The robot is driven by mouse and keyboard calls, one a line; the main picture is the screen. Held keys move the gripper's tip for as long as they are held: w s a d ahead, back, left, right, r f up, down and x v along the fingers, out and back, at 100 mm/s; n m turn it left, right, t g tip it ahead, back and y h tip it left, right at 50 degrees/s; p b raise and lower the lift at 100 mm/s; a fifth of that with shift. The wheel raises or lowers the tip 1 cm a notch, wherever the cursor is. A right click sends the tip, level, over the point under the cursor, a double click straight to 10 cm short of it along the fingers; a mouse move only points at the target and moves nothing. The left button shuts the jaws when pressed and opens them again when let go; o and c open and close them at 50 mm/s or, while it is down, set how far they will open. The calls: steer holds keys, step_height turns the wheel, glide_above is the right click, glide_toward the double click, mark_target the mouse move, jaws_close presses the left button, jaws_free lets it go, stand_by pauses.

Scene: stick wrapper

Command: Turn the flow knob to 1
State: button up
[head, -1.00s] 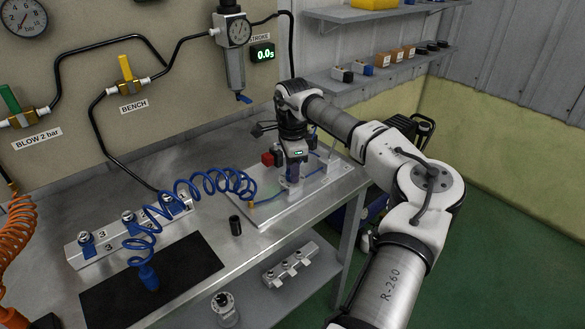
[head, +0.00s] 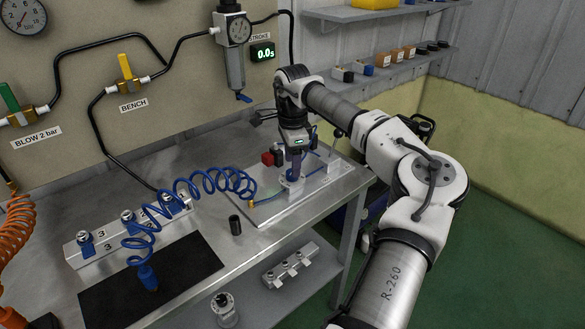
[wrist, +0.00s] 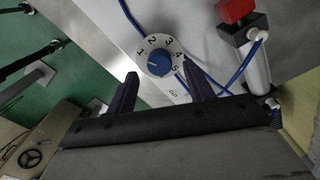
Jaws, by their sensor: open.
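The flow knob (wrist: 159,63) is a round blue knob on a white dial plate with the numbers 1 to 5 around it. In the wrist view it lies just beyond the fingertips, between the two dark fingers. I cannot make out clearly which number its mark points at. My gripper (wrist: 160,68) is open and empty, with a finger to each side of the knob in the picture. In the head view my gripper (head: 296,164) points down above the blue knob (head: 292,178) on the plate, and appears raised clear of it.
The base plate (head: 265,208) lies on the bench. A coiled blue hose (head: 195,185) and a black cup (head: 235,225) are to the left. A display (head: 262,52) reads 0.0s.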

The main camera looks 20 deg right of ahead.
step_height(320, 180, up, 11)
steer(key=b, duration=0.1)
stand_by(0.6)
